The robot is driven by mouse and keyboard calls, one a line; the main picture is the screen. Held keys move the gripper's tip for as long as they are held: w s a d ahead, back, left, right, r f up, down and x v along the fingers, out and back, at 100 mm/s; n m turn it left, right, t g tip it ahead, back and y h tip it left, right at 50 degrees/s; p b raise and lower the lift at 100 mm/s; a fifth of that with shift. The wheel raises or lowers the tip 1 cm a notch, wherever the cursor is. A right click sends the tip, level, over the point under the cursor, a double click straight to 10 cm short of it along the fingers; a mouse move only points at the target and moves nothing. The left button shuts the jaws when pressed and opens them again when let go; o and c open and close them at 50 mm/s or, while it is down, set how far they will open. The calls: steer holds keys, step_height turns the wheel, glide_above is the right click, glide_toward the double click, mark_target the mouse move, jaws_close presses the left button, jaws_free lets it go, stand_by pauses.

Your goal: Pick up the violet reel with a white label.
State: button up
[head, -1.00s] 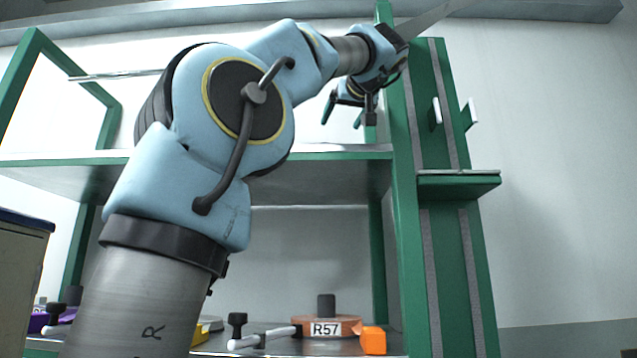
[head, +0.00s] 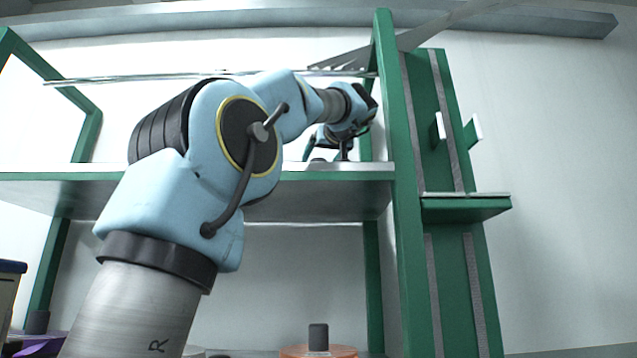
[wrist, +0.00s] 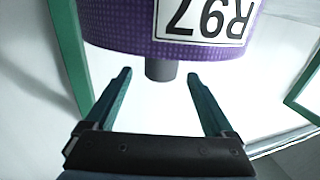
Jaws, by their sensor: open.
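A violet reel (wrist: 130,30) with a white label (wrist: 195,18) reading R97 fills the top of the wrist view, upside down there. Its dark grey knob (wrist: 160,70) shows between my gripper's (wrist: 159,74) two teal fingertips in the picture. The gripper is open, and I cannot tell how much depth lies between the fingertips and the knob. In the head view my gripper (head: 324,152) is low at the upper shelf, near its right end; the R97 reel cannot be made out there.
The upper shelf (head: 340,172) has a green post (head: 388,120) close to my gripper's right. On the lower level, an orange reel (head: 300,351) and another violet reel (head: 35,345), its label not visible, are cut off by the picture's bottom edge.

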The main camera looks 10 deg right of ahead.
steer(key=shift+w+a+r+p, duration=0.15)
steer(key=shift+w+p, duration=0.15)
steer(key=shift+w, duration=0.3)
steer(key=shift+w+a+r+p, duration=0.15)
steer(key=shift+w+p, duration=0.15)
steer(key=shift+w, duration=0.25)
steer(key=shift+w+d+f, duration=0.1)
steer(key=shift+w+f, duration=0.05)
steer(key=shift+w, duration=0.2)
jaws_close()
